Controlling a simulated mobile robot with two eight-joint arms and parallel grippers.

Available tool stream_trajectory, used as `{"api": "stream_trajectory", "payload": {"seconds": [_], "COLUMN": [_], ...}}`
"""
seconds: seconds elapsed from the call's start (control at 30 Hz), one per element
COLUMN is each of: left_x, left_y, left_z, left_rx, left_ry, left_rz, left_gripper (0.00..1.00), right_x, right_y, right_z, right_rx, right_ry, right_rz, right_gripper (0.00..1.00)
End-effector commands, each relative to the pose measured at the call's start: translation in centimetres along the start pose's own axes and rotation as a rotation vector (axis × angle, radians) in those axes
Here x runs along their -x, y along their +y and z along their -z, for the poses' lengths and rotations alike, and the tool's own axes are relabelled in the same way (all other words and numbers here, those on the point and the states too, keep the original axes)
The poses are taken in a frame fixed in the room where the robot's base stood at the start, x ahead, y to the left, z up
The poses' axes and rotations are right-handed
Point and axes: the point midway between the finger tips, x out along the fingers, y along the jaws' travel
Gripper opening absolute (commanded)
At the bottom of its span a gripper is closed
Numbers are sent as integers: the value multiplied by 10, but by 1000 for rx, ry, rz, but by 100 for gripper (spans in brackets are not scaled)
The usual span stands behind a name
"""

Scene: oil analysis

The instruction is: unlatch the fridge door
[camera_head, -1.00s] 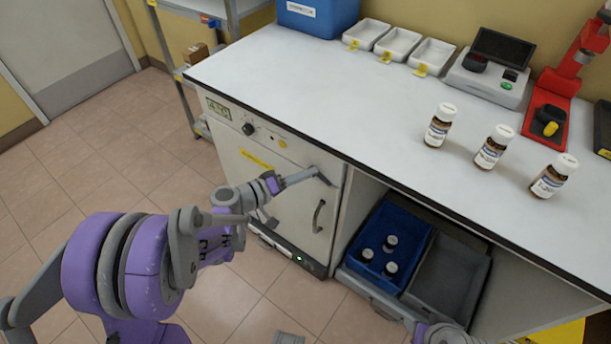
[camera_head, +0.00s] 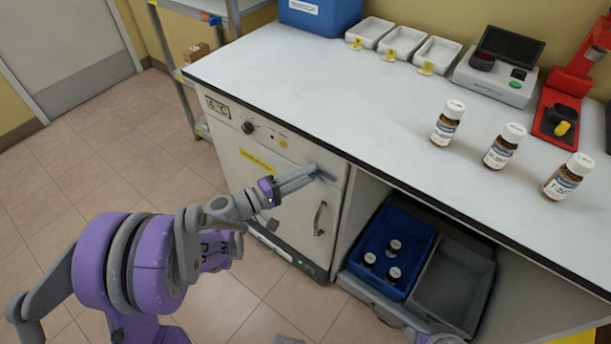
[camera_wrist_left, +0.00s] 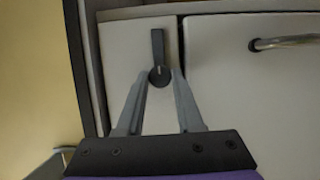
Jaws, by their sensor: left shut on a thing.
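The white fridge door (camera_head: 292,218) is under the left end of the worktop and looks closed. The dark latch (camera_wrist_left: 157,46) is a round knob with a flat lever, pointing up in the wrist view. It sits on the panel beside the door. My left gripper (camera_wrist_left: 160,76) is shut on the latch knob, one finger on each side. In the head view my left gripper (camera_head: 311,174) reaches the door's upper right corner and partly hides the latch.
On the worktop (camera_head: 300,95) stand several brown bottles, three white trays and a scale. A blue bin (camera_head: 378,240) with dark-capped bottles and a grey bin (camera_head: 455,282) sit in the open bay right of the fridge.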

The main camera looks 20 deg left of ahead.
Motion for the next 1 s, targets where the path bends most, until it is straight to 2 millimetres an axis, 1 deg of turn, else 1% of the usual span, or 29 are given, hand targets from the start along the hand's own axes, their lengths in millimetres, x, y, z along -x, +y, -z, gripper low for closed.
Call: {"api": "stream_trajectory", "payload": {"seconds": [0.33,0.37,0.5,0.53,0.83,0.93,1.0], "left_x": [0,0,0,0,2,11,22], "left_y": [0,0,0,0,0,0,1], "left_z": [0,0,0,0,0,1,1], "left_rx": [3,3,2,2,1,1,0], "left_ry": [0,0,0,0,0,2,3], "left_rz": [-1,-1,-1,-1,0,0,0], "left_gripper": [0,39,64,66,66,66,66], "right_x": [0,0,0,0,0,2,3], "right_y": [0,0,0,0,0,0,0], "right_z": [0,0,0,0,0,0,1], "right_rx": [0,0,0,0,0,0,0], "right_ry": [0,0,0,0,0,0,1], "right_rz": [0,0,0,0,0,0,0], "right_gripper": [50,50,50,50,50,50,50]}}
